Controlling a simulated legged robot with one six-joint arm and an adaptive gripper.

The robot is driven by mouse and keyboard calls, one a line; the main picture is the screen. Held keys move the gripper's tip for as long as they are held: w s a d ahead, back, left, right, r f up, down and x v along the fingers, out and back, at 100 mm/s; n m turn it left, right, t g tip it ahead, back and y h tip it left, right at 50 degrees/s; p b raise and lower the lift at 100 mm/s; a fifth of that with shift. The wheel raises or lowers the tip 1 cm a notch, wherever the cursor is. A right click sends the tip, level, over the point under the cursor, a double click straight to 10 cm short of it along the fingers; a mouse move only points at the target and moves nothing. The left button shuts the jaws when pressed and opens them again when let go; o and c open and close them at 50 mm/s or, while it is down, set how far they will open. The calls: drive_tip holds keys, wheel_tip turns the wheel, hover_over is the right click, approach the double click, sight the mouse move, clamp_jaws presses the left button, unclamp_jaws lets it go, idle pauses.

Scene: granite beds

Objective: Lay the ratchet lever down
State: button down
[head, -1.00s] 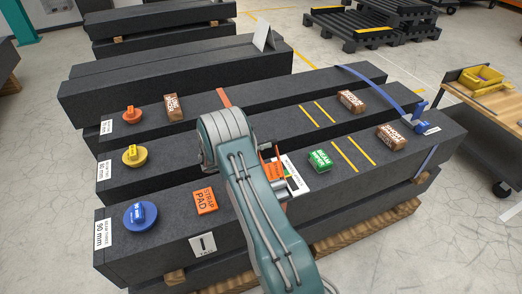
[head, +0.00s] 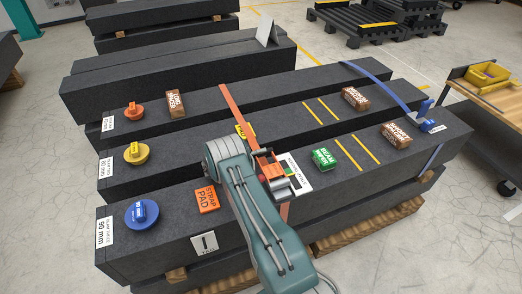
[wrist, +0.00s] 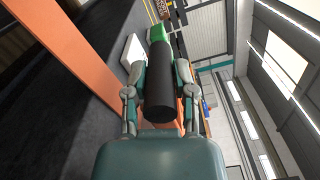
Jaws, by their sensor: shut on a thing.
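The orange strap (head: 237,106) runs over the beds to the orange and dark ratchet (head: 265,160) on the front beds. My gripper (head: 283,182) is at the ratchet, partly hidden by my arm. In the wrist view, my gripper (wrist: 158,75) is shut on the black round grip of the ratchet lever (wrist: 160,98), one finger on each side. The lever's exact angle is hard to tell. The orange strap also passes at the left of the wrist view (wrist: 82,70).
The white label card (head: 297,168) and green beam wiper (head: 324,160) lie right of the ratchet. The orange strap pad (head: 207,199) and blue knob (head: 141,213) lie left. A blue strap (head: 385,88) crosses the right end. A cart (head: 485,100) stands at right.

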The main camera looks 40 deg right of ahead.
drive_tip(key=shift+f, duration=0.5)
drive_tip(key=shift+c, duration=2.2)
unclamp_jaws()
drive_tip(key=shift+f, duration=0.1)
drive_tip(key=shift+d, duration=0.15)
drive_tip(key=shift+w+a, duration=0.1)
drive_tip(key=shift+a, duration=0.25)
drive_tip(key=v, duration=1.1)
drive_tip(key=shift+w+a, duration=0.1)
drive_tip(key=shift+a, duration=0.05)
